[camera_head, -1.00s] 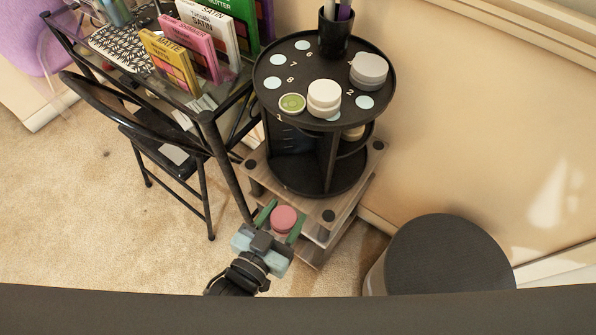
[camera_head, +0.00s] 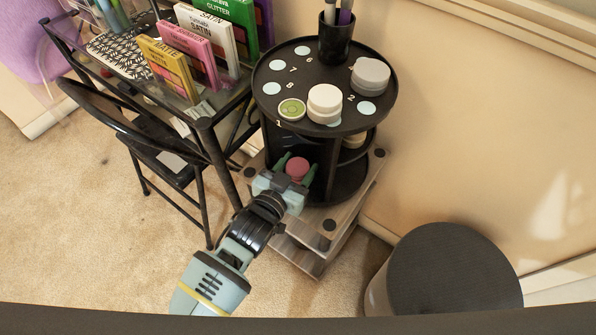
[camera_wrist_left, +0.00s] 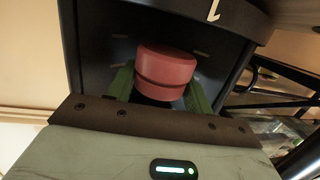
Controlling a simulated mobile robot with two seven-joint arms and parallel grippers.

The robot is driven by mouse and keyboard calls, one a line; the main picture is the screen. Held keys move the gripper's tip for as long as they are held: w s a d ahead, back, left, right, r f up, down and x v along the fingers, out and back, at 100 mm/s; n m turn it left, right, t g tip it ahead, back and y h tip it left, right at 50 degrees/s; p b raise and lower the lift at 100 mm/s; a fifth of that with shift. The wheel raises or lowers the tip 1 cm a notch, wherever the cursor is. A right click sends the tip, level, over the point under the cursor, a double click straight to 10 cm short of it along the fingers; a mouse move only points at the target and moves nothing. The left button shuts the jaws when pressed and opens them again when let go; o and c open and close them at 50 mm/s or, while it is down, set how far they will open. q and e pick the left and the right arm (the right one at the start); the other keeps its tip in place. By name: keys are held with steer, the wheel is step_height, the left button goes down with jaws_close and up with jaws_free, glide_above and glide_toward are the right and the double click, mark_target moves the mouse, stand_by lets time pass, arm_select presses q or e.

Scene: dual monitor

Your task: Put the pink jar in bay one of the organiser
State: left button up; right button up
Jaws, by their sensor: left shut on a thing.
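The pink jar (camera_head: 297,168) is held between the green fingers of my left gripper (camera_head: 296,174), at the front of the lower part of the round black organiser (camera_head: 262,100). In the left wrist view the jar (camera_wrist_left: 166,72) is upright between the fingers (camera_wrist_left: 160,92), facing a dark opening (camera_wrist_left: 100,45) under the rim marked 1. I cannot tell how far inside it is or whether it touches the floor. My right gripper is not in view.
A folding chair (camera_head: 170,155) and glass desk (camera_head: 205,108) stand left. A dark round stool (camera_head: 450,270) stands right.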

mark_target(298, 174)
arm_select(q)
steer(key=shift+w, duration=0.15)
steer(key=f, duration=0.2)
steer(key=f+b, duration=0.1)
steer(key=shift+w+f, duration=0.1)
steer(key=shift+w, duration=0.15)
steer(key=shift+f, duration=0.2)
steer(key=shift+f, duration=0.15)
steer(key=o, duration=0.7)
